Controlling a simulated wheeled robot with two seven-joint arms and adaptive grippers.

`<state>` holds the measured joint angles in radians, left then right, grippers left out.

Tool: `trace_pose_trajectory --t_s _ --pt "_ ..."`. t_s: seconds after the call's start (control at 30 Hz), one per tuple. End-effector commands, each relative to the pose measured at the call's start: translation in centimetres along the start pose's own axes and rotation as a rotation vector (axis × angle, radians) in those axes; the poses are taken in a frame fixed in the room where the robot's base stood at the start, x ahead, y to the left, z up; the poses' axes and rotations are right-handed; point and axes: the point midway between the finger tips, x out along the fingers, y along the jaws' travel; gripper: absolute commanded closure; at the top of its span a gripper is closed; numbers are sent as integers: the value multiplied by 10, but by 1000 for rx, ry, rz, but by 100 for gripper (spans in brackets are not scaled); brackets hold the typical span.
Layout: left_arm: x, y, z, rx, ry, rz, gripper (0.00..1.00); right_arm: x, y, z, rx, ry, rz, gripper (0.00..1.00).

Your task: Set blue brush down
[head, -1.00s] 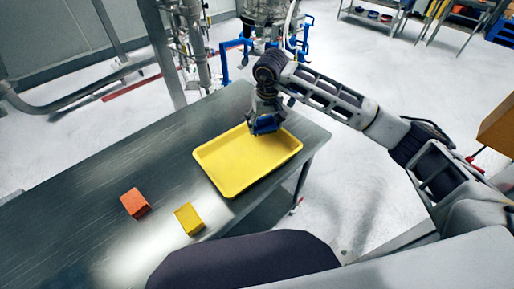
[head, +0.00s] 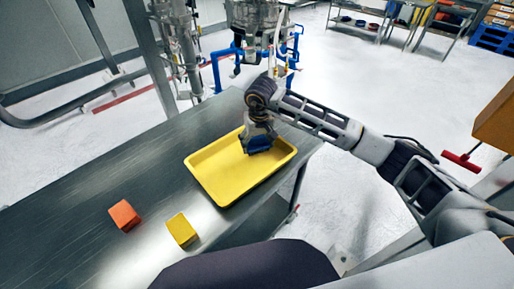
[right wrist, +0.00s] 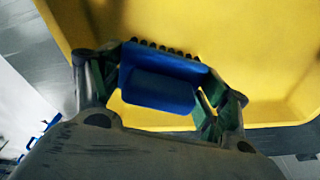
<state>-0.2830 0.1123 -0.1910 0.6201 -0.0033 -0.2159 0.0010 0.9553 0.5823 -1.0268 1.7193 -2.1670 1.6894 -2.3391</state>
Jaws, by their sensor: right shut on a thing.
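The blue brush (head: 259,144) is at the far right part of the yellow tray (head: 212,190) in the head view. My right gripper (head: 258,138) comes down from above and is shut on the brush. In the right wrist view the brush (right wrist: 160,80) lies between the two fingers (right wrist: 158,88), with its dark bristles along the upper edge, over the tray's yellow floor (right wrist: 260,45). Whether the brush touches the tray floor I cannot tell. My left gripper is not in view.
The tray rests on a steel table (head: 90,190). An orange block (head: 124,215) and a yellow block (head: 182,230) sit on the table, left of and nearer than the tray. Blue-framed equipment (head: 250,50) stands behind the table. The table's left part is clear.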

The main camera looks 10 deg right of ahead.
Motion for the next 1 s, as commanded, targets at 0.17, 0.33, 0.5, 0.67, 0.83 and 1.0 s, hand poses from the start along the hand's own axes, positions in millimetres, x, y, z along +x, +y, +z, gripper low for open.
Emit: trace_pose_trajectory --t_s 0.17,0.33,0.5,0.67,0.83,1.0 --pt "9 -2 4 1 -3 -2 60 21 0 4 1 -2 -1 50" --pt "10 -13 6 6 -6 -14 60 25 0 4 1 1 0 50" --pt "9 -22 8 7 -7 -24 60 25 0 3 1 1 0 50" --pt "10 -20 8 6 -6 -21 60 26 0 4 0 1 0 50" --pt "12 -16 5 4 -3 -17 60 28 0 4 0 0 0 21" --pt "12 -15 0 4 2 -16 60 27 0 4 0 0 0 3"
